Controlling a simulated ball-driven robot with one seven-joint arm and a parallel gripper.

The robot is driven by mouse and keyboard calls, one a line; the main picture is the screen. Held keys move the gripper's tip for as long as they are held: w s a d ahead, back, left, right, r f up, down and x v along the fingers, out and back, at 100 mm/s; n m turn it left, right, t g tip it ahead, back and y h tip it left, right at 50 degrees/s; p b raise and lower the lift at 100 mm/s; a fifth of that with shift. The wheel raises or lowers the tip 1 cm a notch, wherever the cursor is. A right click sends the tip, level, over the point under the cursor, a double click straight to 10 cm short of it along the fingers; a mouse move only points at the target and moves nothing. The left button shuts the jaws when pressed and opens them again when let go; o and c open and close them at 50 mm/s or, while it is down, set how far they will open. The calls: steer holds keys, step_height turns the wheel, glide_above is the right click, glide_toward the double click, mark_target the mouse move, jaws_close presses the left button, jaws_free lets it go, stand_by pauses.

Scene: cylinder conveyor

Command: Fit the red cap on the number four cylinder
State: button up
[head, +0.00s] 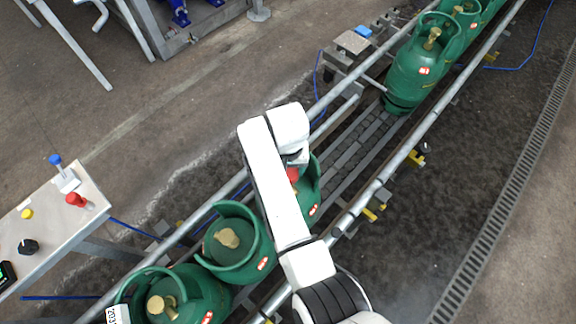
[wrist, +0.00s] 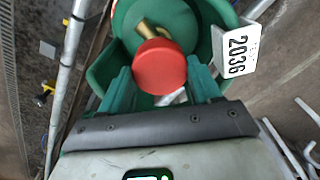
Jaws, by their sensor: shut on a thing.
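The red cap (wrist: 160,68) is held between the two green fingers of my gripper (wrist: 161,82) in the wrist view. A bit of the cap (head: 292,174) shows below my wrist in the head view. Behind the cap in the wrist view is a green cylinder (wrist: 185,22) with a brass valve (wrist: 146,28), partly covered by the cap. I cannot tell whether cap and valve touch. In the head view this cylinder (head: 312,192) is mostly hidden under my arm. I cannot read which cylinder is number four.
More green cylinders stand on the conveyor: two at the near left (head: 238,245) and several at the far right (head: 420,65). Metal rails (head: 375,185) run along both sides. A white plate reading 2036 (wrist: 237,50) is beside the cylinder. A control table (head: 90,190) stands left.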

steer(key=shift+f+b, duration=0.95)
steer(key=shift+f, duration=0.6)
steer(key=o, duration=1.1)
step_height(320, 180, up, 11)
steer(key=shift+f, duration=0.1)
